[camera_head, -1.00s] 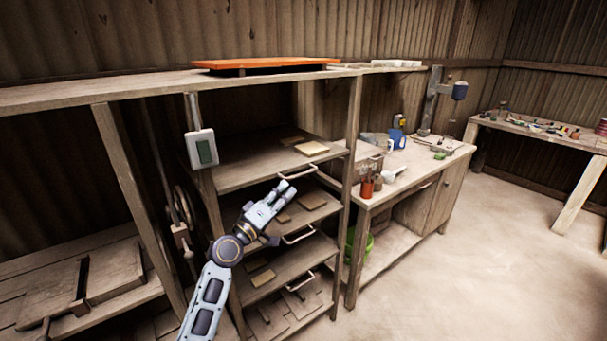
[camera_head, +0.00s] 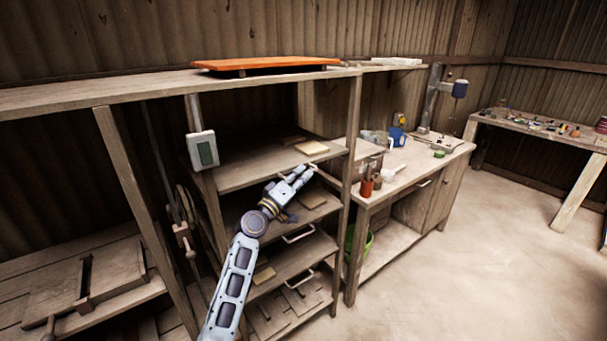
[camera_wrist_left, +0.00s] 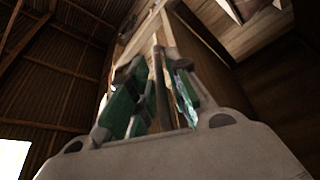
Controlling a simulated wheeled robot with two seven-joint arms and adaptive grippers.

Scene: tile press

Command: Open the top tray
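The top tray (camera_head: 250,172) is a wooden shelf-like board in the rack, level and in line with the rack's front. Its pale handle (camera_head: 318,167) is at the front edge, mostly hidden behind my left gripper (camera_head: 301,174). My left gripper is at this handle, with its fingers apart. In the left wrist view, the green-padded fingers (camera_wrist_left: 155,95) stand apart with a thin bar between them; I cannot tell whether they touch it. My right gripper is not in view.
Lower trays with handles (camera_head: 298,236) sit below. Thin tiles (camera_head: 311,147) lie on the top tray. A workbench (camera_head: 400,180) is at right.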

